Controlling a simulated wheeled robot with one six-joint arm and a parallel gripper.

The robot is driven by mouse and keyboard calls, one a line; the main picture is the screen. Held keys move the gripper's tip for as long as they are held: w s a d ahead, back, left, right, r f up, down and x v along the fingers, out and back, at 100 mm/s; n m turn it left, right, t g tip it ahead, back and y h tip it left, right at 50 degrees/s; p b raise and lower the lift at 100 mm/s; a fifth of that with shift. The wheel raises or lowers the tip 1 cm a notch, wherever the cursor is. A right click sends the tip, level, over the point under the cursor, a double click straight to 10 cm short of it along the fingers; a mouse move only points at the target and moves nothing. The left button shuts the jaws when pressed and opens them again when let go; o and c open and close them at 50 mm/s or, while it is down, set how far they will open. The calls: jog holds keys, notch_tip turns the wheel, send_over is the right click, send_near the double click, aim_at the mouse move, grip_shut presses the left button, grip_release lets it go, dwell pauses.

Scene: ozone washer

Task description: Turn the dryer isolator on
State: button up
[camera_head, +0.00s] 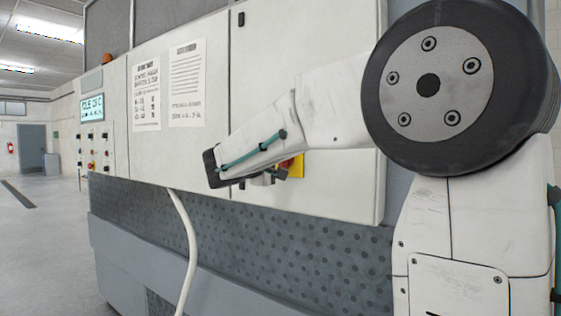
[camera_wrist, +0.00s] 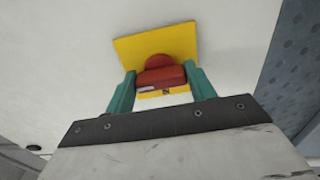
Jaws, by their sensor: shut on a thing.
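The dryer isolator is a red rotary handle (camera_wrist: 161,76) on a yellow plate (camera_wrist: 157,44), fixed to the pale cabinet front. In the wrist view my gripper (camera_wrist: 161,82) has its two teal fingers on either side of the red handle, shut on it. In the head view the yellow plate (camera_head: 297,166) shows behind my gripper (camera_head: 270,178), with a bit of red at its left. Most of the isolator is hidden there by my arm. Small marks below the handle are too small to read.
The cabinet (camera_head: 300,60) has two paper notices (camera_head: 187,83) left of my arm. A lit display (camera_head: 92,108) and several buttons and knobs (camera_head: 92,150) are farther left. A white hose (camera_head: 190,250) hangs down the dotted lower panel (camera_head: 270,245). The floor at left is clear.

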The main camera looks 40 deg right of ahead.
dwell(0.3)
jog(key=o, duration=1)
jog(key=v, duration=0.8)
